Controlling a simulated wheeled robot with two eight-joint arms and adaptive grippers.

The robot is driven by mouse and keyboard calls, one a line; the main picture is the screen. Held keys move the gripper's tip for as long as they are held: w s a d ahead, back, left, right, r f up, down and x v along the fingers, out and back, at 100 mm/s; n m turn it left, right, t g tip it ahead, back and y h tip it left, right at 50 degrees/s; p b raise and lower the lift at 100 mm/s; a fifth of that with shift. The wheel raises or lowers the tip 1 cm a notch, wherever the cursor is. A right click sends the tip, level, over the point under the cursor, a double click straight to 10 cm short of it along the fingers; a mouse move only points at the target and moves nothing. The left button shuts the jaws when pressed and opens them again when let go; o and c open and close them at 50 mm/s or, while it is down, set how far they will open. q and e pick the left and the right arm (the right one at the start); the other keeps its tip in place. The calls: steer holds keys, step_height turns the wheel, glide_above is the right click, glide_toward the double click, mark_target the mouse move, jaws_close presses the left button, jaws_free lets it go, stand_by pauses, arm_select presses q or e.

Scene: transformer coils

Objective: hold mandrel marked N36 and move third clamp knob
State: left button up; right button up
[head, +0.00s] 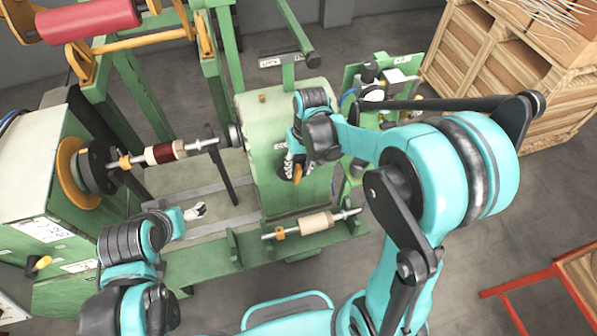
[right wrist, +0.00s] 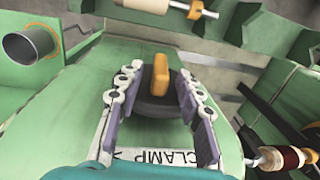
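An orange clamp knob (right wrist: 160,75) stands on a round black base on a green housing with a CLAMP label (right wrist: 176,160). In the right wrist view, my right gripper (right wrist: 157,98) is open, its fingers on either side of the knob. In the head view this gripper (head: 292,165) reaches down to the green housing (head: 262,115). A mandrel with a dark red coil (head: 165,152) spans from the chuck to the housing. A mandrel with a beige coil (head: 316,222) rests on the front rack. No N36 mark is readable. My left gripper (head: 196,211) is below the red-coil mandrel, apart from it; its opening is unclear.
A black chuck with an orange disc (head: 68,172) stands at left. A yellow knob (head: 38,265) is on the left cabinet. Green posts and a red roller (head: 88,20) rise behind. Wooden crates (head: 505,60) stand back right, and a red frame (head: 540,285) front right.

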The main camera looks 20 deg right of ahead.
steer(key=shift+a+f, duration=0.15)
steer(key=shift+f, duration=1.1)
jaws_close()
steer(key=shift+a+h+b, duration=0.1)
steer(key=shift+h+b, duration=0.25)
steer(key=shift+h, duration=0.35)
jaws_free()
